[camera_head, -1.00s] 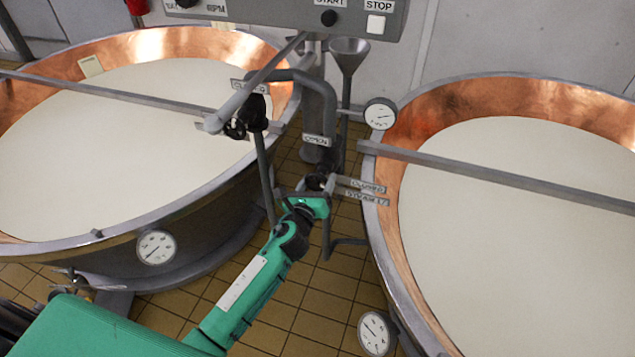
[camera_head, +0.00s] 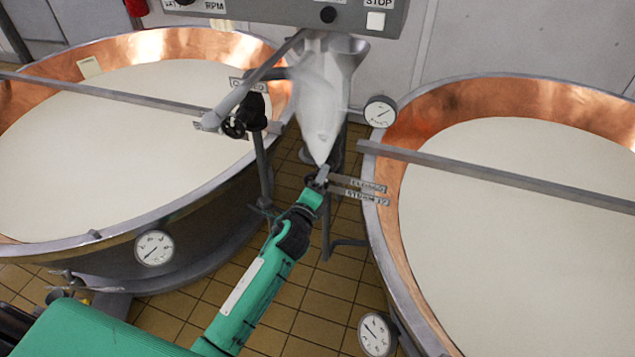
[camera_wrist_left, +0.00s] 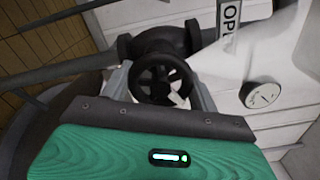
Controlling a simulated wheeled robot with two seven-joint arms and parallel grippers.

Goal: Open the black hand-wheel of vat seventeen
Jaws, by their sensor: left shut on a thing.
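The black hand-wheel (camera_wrist_left: 160,80) sits on a dark valve body (camera_wrist_left: 158,42) in the left wrist view, with spokes showing. My left gripper (camera_wrist_left: 160,92) has a finger on each side of it and is shut on its rim. In the head view my left gripper (camera_head: 319,180) is at the same valve, between the two vats, and mostly hides the wheel. Plates reading CLOSED and STEAM 17 (camera_head: 367,197) stand just right of it. My right gripper is not in view.
Copper vats full of pale liquid stand at left (camera_head: 120,250) and right (camera_head: 375,240). Another black hand-wheel (camera_head: 234,128) is by the left vat. A grey control box (camera_head: 290,14) hangs above. An OPEN plate (camera_wrist_left: 229,18) shows only partly in the left wrist view.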

